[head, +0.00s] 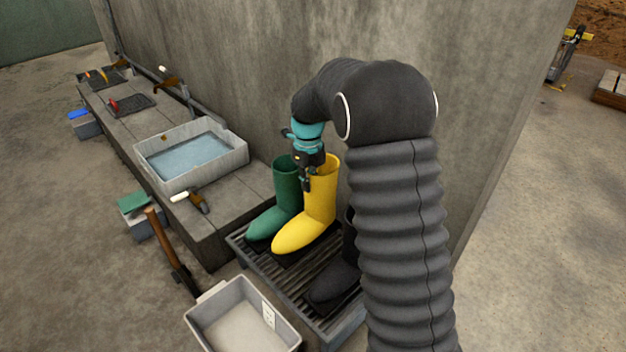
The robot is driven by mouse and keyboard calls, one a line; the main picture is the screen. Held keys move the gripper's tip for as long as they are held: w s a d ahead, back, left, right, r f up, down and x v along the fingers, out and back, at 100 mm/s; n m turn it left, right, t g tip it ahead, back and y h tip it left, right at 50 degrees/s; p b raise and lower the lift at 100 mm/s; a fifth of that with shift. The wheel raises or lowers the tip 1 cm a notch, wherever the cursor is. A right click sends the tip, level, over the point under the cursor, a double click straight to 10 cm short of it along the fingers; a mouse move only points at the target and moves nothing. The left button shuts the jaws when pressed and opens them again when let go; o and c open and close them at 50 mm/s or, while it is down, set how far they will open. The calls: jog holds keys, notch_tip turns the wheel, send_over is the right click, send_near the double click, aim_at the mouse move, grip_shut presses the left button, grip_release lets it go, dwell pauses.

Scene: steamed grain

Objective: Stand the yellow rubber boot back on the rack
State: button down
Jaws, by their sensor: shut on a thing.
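The yellow rubber boot (318,212) stands upright at the slatted rack (293,287), toe pointing to the lower left. I cannot tell whether its sole touches the slats. My gripper (306,185) is at the top of its shaft, shut on it, with the fingers pointing down. A green boot (283,205) stands just left of the yellow one. A dark boot (335,280) stands to its right, partly hidden behind my arm.
A concrete bench (228,222) with a water-filled basin (195,156) runs along the wall to the left. A brush (190,200) lies on the bench. A grey bin (241,318) and a wooden-handled tool (169,245) stand in front. The wall rises close behind the boots.

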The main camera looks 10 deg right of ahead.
aim_at(310, 220)
jog(key=shift+d+f+b, duration=0.2)
jog(key=shift+f+b, duration=0.8)
jog(key=shift+f, duration=0.25)
jog(key=shift+f+b, duration=1.6)
jog(key=shift+f, duration=0.95)
jog(key=c, duration=1.2)
grip_release()
jog(key=shift+c, duration=0.2)
jog(key=shift+s, duration=0.1)
notch_tip(310, 220, up, 12)
jog(key=shift+r, duration=0.1)
